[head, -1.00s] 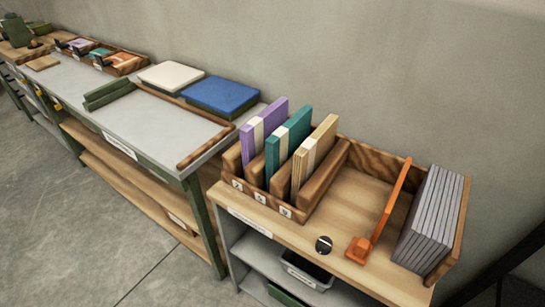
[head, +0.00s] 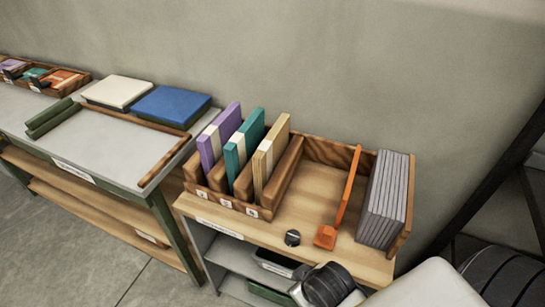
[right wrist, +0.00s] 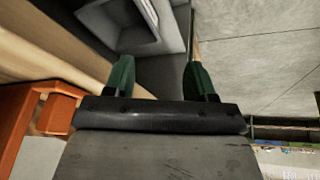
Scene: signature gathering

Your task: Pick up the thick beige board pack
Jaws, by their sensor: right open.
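The thick beige board pack (head: 270,155) stands upright in the rightmost slot of a wooden rack (head: 288,170), with a pale band around it. A teal pack (head: 243,150) and a purple pack (head: 218,138) stand in the slots to its left. My right gripper shows in the right wrist view (right wrist: 160,80), with its two green fingers apart and nothing between them. The beige pack is not visible in that view. In the head view part of my right arm shows at the bottom right, but its fingers are out of frame. My left gripper is not in view.
An orange handled tool (head: 343,205) and grey boards (head: 385,200) stand right of the rack. A small black round item (head: 292,238) lies at the shelf's front. Blue (head: 171,105) and cream (head: 117,92) pads lie on the left table. A grey bin (right wrist: 125,22) shows in the wrist view.

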